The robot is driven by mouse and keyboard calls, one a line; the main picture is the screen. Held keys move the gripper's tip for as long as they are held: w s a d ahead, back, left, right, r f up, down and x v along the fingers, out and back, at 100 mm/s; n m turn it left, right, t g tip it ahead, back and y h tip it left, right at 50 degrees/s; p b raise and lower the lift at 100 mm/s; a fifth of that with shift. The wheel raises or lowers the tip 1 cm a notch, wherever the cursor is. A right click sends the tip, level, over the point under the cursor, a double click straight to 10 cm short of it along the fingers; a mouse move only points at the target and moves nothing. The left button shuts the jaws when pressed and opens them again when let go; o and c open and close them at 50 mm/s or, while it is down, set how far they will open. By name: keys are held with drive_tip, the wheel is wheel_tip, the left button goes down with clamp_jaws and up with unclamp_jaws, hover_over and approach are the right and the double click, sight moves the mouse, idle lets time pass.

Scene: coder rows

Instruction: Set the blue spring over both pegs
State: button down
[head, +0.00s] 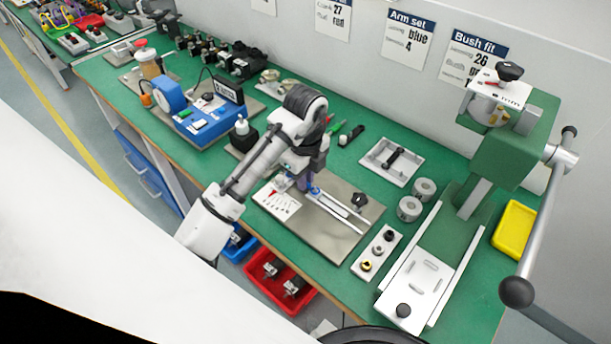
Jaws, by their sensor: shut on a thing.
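My gripper (304,184) points down over the grey metal plate (318,238) on the green bench. It is shut on a small blue thing (314,191), which looks like the blue spring, at the left end of the plate's two pale rails (338,211). The arm and fingers hide part of the spring. I cannot tell from this view whether it touches the plate. I cannot make out the two pegs; they are too small or hidden near the gripper.
A black knob (358,200) stands on the plate, and a white card (277,201) lies at its left. A parts tray (392,162), steel cylinders (409,209) and a green press (490,150) stand to the right. A blue device (200,117) is left. Red (268,286) and blue bins sit below the bench edge.

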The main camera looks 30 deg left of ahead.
drive_tip(key=shift+f, duration=0.1)
drive_tip(key=c, duration=1.3)
unclamp_jaws()
wheel_tip(320, 180, up, 14)
